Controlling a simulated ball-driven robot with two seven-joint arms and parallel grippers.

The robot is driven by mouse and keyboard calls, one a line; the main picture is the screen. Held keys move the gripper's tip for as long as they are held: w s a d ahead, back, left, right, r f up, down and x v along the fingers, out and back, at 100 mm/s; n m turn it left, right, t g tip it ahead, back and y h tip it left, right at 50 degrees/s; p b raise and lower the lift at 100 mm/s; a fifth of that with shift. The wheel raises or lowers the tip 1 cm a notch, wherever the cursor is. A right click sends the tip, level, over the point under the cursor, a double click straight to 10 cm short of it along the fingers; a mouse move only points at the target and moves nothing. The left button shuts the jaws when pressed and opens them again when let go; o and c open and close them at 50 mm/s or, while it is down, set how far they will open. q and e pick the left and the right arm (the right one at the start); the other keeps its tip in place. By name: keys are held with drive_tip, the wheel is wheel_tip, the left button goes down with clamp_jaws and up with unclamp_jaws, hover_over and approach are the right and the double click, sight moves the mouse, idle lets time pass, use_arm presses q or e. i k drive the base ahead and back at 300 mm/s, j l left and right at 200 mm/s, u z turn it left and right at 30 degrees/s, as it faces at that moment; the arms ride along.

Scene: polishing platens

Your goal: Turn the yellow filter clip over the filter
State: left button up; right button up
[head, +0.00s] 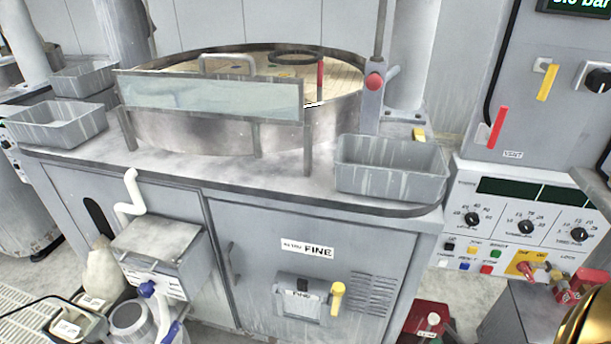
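A yellow clip (337,299) sits on the cabinet front, at the right side of a small grey filter housing (289,291). The clip stands upright with its wider end at the top, beside the housing and not across its face. Neither of my grippers is in view.
The cabinet (244,243) carries a round polishing platen (190,131) and a grey bin (391,168) at its right. A grey box (160,250) with a white pipe projects at the left front. A red object (428,318) stands on the floor at right.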

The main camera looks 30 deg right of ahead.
sight(338, 288)
drive_tip(key=z, duration=1.25)
